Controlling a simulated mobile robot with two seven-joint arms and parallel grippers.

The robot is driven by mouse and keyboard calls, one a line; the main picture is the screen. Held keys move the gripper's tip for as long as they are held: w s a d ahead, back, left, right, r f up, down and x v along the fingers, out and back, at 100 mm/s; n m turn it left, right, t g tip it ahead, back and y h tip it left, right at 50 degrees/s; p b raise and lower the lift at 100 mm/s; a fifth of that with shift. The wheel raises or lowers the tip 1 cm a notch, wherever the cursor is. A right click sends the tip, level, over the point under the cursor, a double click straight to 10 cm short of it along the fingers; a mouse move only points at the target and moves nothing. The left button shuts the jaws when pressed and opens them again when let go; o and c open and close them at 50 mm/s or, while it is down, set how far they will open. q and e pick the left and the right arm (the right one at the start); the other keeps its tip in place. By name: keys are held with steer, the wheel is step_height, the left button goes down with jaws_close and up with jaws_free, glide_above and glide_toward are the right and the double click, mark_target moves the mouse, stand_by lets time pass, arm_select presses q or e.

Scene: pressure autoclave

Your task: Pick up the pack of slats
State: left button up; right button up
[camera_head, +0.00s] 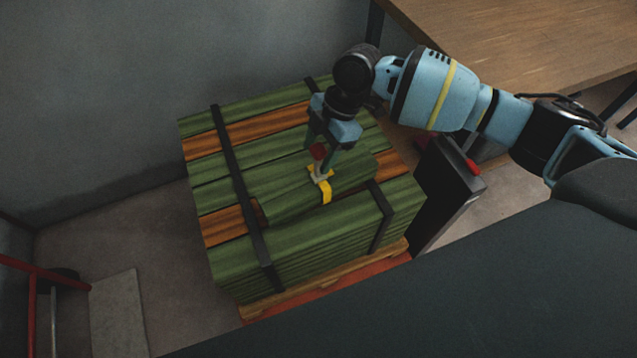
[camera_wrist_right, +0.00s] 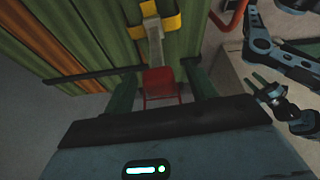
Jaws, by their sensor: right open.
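The pack of slats (camera_head: 283,199) is a short green bundle with a yellow band (camera_head: 326,191) and a grey upright handle. It lies on top of a large strapped stack. My right gripper (camera_head: 321,164) is above the pack, pointing down, its fingers on either side of the handle's red top (camera_head: 318,152). In the right wrist view, open fingers (camera_wrist_right: 161,82) flank the red part, with visible gaps; the grey stem (camera_wrist_right: 156,48) and yellow band (camera_wrist_right: 154,20) lie beyond.
The stack of green and orange slats (camera_head: 215,145) has black straps and sits on a pallet (camera_head: 335,285). A dark upright box (camera_head: 450,190) stands right of it. A wooden table (camera_head: 500,40) is at the back right. Grey walls are behind and left; red rails (camera_head: 40,270) are at lower left.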

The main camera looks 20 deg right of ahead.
steer(key=shift+x, duration=1.1)
jaws_close()
stand_by(0.5)
steer(key=shift+w+r, duration=0.1)
